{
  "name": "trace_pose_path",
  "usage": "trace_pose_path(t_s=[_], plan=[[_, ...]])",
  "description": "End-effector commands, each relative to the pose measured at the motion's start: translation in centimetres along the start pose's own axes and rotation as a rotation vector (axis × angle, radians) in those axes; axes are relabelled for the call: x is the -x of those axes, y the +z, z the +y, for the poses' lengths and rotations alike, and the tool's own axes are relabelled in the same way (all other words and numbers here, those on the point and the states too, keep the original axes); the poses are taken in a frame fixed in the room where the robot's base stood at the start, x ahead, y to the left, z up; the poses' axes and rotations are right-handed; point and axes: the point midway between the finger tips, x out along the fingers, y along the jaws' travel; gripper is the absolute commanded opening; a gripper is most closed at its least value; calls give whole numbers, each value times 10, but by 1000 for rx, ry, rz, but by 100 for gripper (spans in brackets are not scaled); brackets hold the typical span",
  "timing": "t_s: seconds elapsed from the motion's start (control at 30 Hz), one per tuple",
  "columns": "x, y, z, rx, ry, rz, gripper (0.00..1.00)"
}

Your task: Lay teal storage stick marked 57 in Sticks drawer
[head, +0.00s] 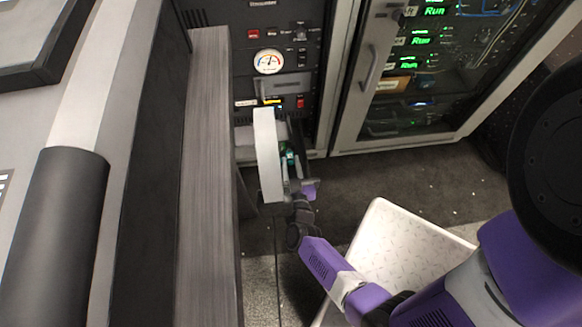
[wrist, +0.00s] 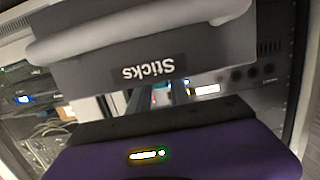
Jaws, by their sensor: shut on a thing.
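My gripper (head: 288,170) is beside the drawer's right side, shut on a small teal stick (head: 288,153). A small bit of teal also shows beyond the drawer front in the wrist view (wrist: 161,96). The number on the stick is not readable. The drawer's inside is mostly hidden behind its front, and I cannot tell whether the stick touches the drawer.
A rack panel (head: 290,35) with a round gauge (head: 269,61) stands behind the drawer. A glass-door cabinet (head: 425,70) is to its right. A grey console side (head: 205,180) runs close on the left. A white tread-pattern surface (head: 395,245) lies at lower right.

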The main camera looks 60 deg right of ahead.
Motion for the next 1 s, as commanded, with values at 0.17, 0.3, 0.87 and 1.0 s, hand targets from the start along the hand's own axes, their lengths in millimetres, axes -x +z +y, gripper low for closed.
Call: trace_pose_path(t_s=[0.17, 0.3, 0.87, 1.0], plan=[[-2, 10, 0, 0, 0, 1, 0], [-2, 9, 0, 0, 0, 1, 0], [-2, 25, 0, 0, -1, -7, 0], [-1, 27, 0, 0, -1, -13, 46]])
